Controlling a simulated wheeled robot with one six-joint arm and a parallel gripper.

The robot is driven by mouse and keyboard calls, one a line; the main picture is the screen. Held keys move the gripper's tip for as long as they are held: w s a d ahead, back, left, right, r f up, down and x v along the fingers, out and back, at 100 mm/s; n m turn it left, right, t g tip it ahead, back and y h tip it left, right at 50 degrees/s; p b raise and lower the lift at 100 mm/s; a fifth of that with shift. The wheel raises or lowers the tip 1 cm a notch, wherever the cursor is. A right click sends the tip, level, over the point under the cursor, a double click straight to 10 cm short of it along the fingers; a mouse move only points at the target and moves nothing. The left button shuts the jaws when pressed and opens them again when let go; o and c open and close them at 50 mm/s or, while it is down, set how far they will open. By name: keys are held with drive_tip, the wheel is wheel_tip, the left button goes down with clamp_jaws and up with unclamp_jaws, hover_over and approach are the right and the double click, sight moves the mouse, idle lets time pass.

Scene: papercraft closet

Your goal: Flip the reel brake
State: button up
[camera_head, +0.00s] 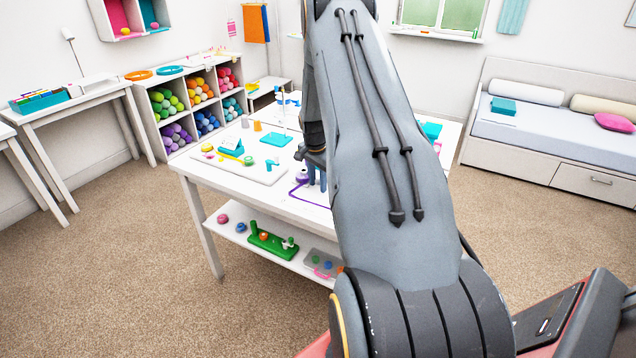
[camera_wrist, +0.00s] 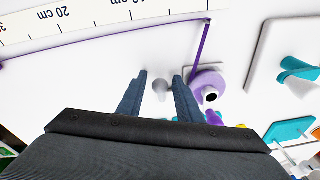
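A purple reel (camera_wrist: 207,88) with a dark hole shows in the wrist view, just right of my gripper (camera_wrist: 161,76). It also shows on the white table in the head view (camera_head: 302,177). A small grey knob (camera_wrist: 160,88) lies between my two fingers as seen from the wrist, with a gap on both sides; whether it is the reel's brake I cannot tell. My gripper is open and points down over the table, partly hidden behind my arm in the head view (camera_head: 316,183). The right finger overlaps the reel's edge in the picture; contact is unclear.
A purple strip (camera_wrist: 120,34) runs along a ruler (camera_wrist: 75,20) marked in cm. A pale board with a teal part (camera_wrist: 297,68) lies to the right. The white table (camera_head: 205,178) holds several small coloured parts; a lower shelf (camera_head: 228,208) holds more.

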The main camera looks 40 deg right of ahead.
idle(0.3)
wheel_tip(320, 180, up, 8)
drive_tip(key=a+b, duration=0.1)
drive_tip(key=b, duration=0.1)
drive_tip(key=shift+s+f+b, duration=0.15)
drive_tip(key=shift+s+b, duration=0.15)
drive_tip(key=shift+s, duration=0.1)
idle(0.5)
drive_tip(key=s+a+r+n, duration=0.3)
drive_tip(key=a+n, duration=0.1)
drive_tip(key=a, duration=0.6)
drive_tip(key=s+a+r+n, duration=0.3)
drive_tip(key=a, duration=0.7)
drive_tip(key=s+a+r+n+y, duration=0.1)
drive_tip(key=s+a+n, duration=0.8)
drive_tip(key=s+a, duration=0.7)
drive_tip(key=shift+s+a+r+n+b, duration=0.2)
drive_tip(key=shift+s+r+n+b, duration=0.15)
drive_tip(key=shift+s, duration=0.75)
